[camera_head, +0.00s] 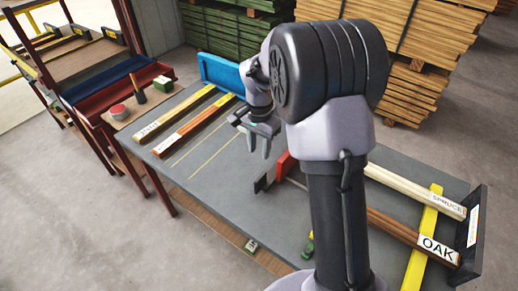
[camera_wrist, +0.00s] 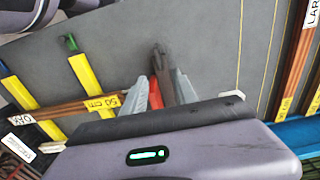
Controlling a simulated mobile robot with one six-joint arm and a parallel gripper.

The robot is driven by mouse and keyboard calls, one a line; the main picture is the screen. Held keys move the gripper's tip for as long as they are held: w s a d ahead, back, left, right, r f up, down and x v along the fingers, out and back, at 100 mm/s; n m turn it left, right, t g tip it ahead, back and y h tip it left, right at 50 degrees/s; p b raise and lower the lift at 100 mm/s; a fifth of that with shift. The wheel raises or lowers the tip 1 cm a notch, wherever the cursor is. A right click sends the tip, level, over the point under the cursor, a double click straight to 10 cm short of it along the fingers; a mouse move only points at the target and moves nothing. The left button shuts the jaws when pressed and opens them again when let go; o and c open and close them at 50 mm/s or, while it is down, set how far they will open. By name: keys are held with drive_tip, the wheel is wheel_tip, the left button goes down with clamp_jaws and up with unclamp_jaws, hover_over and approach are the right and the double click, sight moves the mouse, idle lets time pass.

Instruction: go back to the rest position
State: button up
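My gripper (camera_head: 260,148) hangs above the grey workbench (camera_head: 215,170), fingers pointing down. Its two fingers are apart, with a gap between them in the head view, and I see nothing held. In the wrist view the fingertips (camera_wrist: 167,80) stand on either side of a red and dark thing (camera_wrist: 160,58), which seems to lie beyond them on the bench. My arm hides part of the bench.
Labelled wooden bars lie at the bench's left, by a blue tray (camera_head: 220,73). A spruce bar (camera_head: 410,187), an oak bar (camera_head: 400,230) and a yellow strip (camera_head: 422,240) lie at the right, near a dark end plate (camera_head: 472,230). Lumber stacks (camera_head: 425,35) stand behind.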

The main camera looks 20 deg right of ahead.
drive_tip(key=s+a+r+n+t+b, duration=0.2)
drive_tip(key=s+a+r, duration=0.25)
drive_tip(key=r, duration=0.35)
drive_tip(key=s+a+r+n+t+y+b, duration=0.1)
drive_tip(key=s+a+r+n+t, duration=0.1)
drive_tip(key=s, duration=0.8)
drive_tip(key=s+a+r+n+t+y+b, duration=0.1)
drive_tip(key=s+a, duration=0.3)
drive_tip(key=s, duration=0.7)
drive_tip(key=shift+r+n+t, duration=0.4)
drive_tip(key=shift+r+n, duration=0.05)
drive_tip(key=shift+n, duration=0.45)
drive_tip(key=shift+d, duration=0.1)
